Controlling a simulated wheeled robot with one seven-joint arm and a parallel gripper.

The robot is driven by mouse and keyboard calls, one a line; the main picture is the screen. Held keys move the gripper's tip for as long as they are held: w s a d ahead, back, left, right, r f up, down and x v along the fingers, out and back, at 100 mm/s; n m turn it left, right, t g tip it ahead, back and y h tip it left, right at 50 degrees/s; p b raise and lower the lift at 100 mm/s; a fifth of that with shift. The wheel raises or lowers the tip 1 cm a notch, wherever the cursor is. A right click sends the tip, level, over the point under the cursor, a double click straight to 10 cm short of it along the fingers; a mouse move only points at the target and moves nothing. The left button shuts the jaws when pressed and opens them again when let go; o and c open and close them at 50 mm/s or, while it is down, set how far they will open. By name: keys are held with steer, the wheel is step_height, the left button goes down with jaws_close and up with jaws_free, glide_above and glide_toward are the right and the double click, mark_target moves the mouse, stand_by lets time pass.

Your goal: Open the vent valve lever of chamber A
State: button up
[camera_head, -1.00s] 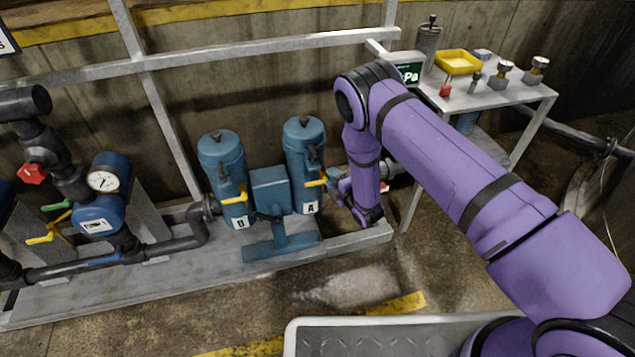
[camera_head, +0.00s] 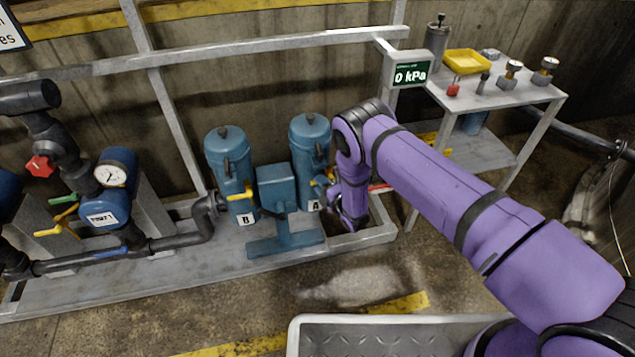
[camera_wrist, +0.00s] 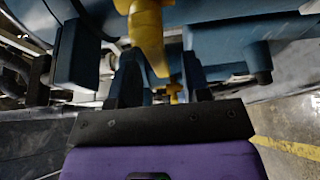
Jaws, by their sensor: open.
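Chamber A (camera_head: 310,140) is an upright blue cylinder with a white "A" label, to the right of chamber B (camera_head: 229,165). A yellow lever (camera_head: 319,182) on chamber A shows only partly beside my arm. In the wrist view a large yellow lever (camera_wrist: 147,35) hangs from the top, its tip pointing down into the gap between my fingers. My gripper (camera_wrist: 161,75) is open, one dark finger on each side of that tip; I cannot tell whether either touches it. In the head view my gripper is at the right side of chamber A, largely hidden by my wrist.
A display (camera_head: 411,75) reads 0 kPa. A metal side table (camera_head: 515,96) at the right holds a yellow tray (camera_head: 467,62) and small parts. Chamber B has its own yellow lever (camera_head: 240,195). Pipes with a gauge (camera_head: 112,175) stand at the left. A grey rail crosses behind the chambers.

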steer(key=shift+x, duration=1.05)
jaws_close()
